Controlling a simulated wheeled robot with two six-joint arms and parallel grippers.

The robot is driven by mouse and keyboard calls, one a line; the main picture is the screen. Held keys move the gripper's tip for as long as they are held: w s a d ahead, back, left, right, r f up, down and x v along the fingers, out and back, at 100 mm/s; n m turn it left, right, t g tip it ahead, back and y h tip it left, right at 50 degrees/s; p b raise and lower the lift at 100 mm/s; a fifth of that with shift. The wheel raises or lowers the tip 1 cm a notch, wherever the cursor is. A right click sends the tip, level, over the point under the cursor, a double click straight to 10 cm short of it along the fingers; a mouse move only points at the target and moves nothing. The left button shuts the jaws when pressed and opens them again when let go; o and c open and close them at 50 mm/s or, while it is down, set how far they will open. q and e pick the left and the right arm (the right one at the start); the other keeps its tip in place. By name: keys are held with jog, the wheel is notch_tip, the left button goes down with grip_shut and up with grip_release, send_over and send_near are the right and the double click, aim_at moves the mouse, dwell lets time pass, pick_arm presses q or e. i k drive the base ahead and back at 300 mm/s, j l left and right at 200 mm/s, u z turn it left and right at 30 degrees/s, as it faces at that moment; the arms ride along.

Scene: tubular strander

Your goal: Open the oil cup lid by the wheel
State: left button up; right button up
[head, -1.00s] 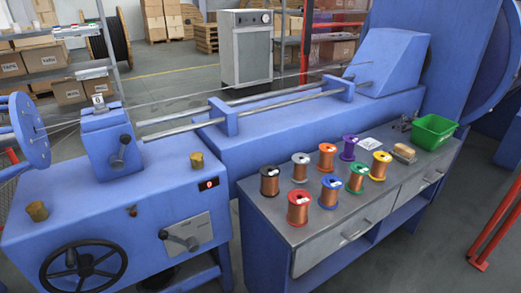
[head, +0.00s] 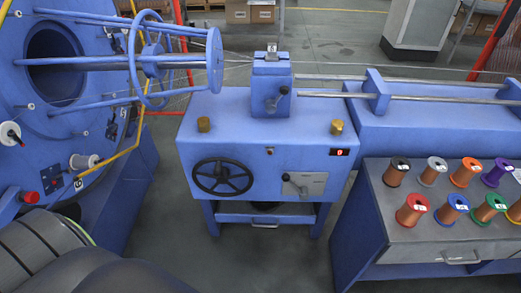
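A brass oil cup (head: 204,124) stands on the left part of the blue machine's top, above the black handwheel (head: 222,177) on the front face. A second brass cup (head: 336,127) stands at the right end of the same top, above the crank plate (head: 304,184). Both cups look covered, but they are too small to make out the lids clearly. Neither of my grippers shows in the head view.
A blue clamp block (head: 271,85) rises between the cups, with rods running right. A blue frame with a ring (head: 150,60) overhangs at the left. A bench (head: 430,240) with several wire spools stands at the right. Grey floor lies in front of the machine.

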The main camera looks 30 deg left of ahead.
aim_at(202, 122)
jog(key=u, duration=0.9)
